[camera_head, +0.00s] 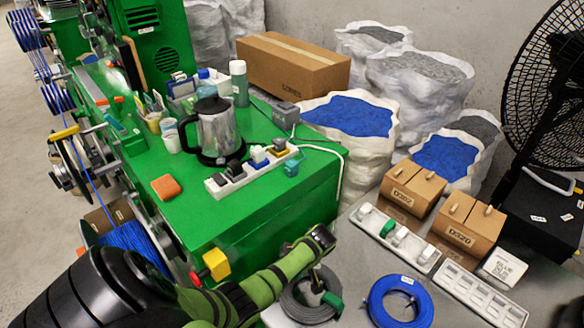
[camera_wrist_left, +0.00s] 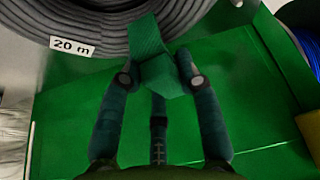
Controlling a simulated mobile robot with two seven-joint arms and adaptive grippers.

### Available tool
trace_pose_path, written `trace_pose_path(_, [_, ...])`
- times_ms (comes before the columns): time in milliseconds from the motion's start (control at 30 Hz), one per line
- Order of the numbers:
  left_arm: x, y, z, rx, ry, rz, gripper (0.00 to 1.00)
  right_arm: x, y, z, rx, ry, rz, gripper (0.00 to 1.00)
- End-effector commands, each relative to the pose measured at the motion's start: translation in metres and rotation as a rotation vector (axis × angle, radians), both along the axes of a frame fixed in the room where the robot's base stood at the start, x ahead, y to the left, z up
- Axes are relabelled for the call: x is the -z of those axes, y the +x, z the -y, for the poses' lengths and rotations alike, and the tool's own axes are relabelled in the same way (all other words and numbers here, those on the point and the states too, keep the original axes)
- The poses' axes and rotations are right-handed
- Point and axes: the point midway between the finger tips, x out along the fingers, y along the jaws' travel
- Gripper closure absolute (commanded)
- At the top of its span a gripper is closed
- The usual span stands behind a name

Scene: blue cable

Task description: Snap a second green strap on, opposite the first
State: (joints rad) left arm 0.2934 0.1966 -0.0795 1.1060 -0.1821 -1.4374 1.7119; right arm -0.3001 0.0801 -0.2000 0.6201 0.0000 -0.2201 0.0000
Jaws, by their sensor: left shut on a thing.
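A grey cable coil (camera_head: 296,305) lies on the grey table at the lower middle of the head view. It fills the top of the left wrist view (camera_wrist_left: 90,22) and bears a "20 m" label. My left gripper (camera_wrist_left: 160,78) is shut on a green strap (camera_wrist_left: 152,50), which overlaps the coil's edge; whether it is snapped on cannot be told. In the head view the gripper (camera_head: 318,282) points down at the coil. A green strap (camera_head: 332,300) shows at the coil's right side; I cannot tell if it is the held one. My right gripper is not in view.
A blue cable coil (camera_head: 400,302) lies just right of the grey one. A white tray (camera_head: 395,239) with small green-and-white pieces and a second white tray (camera_head: 478,296) lie behind. The green machine (camera_head: 275,215) rises on the left, with a yellow box (camera_head: 216,264).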

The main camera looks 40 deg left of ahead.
Motion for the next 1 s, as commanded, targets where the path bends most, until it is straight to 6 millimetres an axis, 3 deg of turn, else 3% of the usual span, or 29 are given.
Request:
trace_pose_path(933, [0.0054, 0.0001, 0.0003, 0.0, -0.001, 0.0, 0.81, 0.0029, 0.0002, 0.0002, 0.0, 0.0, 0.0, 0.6])
trace_pose_path(967, [0.0054, 0.0001, 0.0003, 0.0, -0.001, 0.0, 0.58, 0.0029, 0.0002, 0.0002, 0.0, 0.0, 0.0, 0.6])
trace_pose_path(1000, [0.0054, 0.0001, 0.0003, 0.0, -0.001, 0.0, 0.58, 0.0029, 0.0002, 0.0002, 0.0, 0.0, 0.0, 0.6])
